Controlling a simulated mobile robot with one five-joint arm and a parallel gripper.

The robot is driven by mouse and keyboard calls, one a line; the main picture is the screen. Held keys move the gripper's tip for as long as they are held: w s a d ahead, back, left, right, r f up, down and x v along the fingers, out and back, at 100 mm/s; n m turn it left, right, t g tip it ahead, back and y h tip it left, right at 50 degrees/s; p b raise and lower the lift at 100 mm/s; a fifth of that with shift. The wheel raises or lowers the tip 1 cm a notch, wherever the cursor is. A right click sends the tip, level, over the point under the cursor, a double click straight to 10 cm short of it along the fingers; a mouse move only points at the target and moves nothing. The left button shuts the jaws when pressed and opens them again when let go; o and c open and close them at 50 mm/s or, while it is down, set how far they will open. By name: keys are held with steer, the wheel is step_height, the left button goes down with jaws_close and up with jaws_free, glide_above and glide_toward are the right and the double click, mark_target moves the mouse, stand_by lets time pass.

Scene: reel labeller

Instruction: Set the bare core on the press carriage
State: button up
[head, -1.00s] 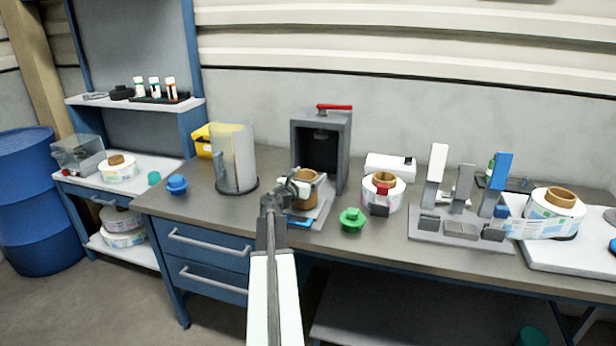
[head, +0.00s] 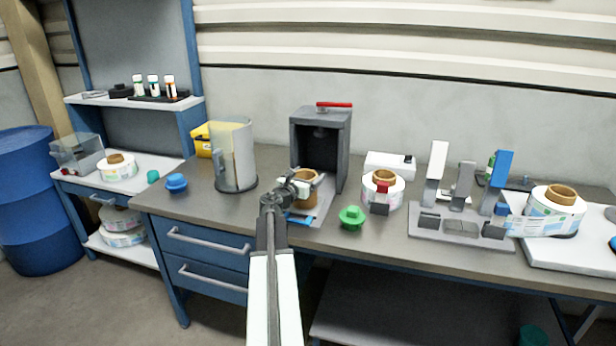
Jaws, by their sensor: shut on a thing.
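The bare core (head: 306,192) is a short brown ring at the front of the dark grey press (head: 321,150). It stands upright over the press carriage (head: 312,216), a light grey plate with a blue front edge that sticks out of the press. My gripper (head: 300,184) is shut on the core from the front left. The gripper and wrist hide part of the core and the carriage's left side. I cannot tell whether the core's underside touches the carriage.
A green knob (head: 351,217) and a label roll (head: 383,191) with a red-and-grey block stand right of the carriage. A clear curved guard (head: 235,156) stands to the left. Farther right are a grey fixture (head: 460,225) and a larger label roll (head: 554,208). Bench space between guard and press is clear.

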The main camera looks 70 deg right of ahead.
steer(key=shift+f, duration=0.25)
steer(key=o, duration=1.1)
steer(key=shift+o, duration=0.2)
steer(key=shift+a, duration=0.15)
steer(key=w+a, duration=0.1)
steer(key=a, duration=0.9)
steer(key=shift+w+a+r, duration=0.2)
steer(key=shift+a+r, duration=0.1)
steer(key=shift+a, duration=0.05)
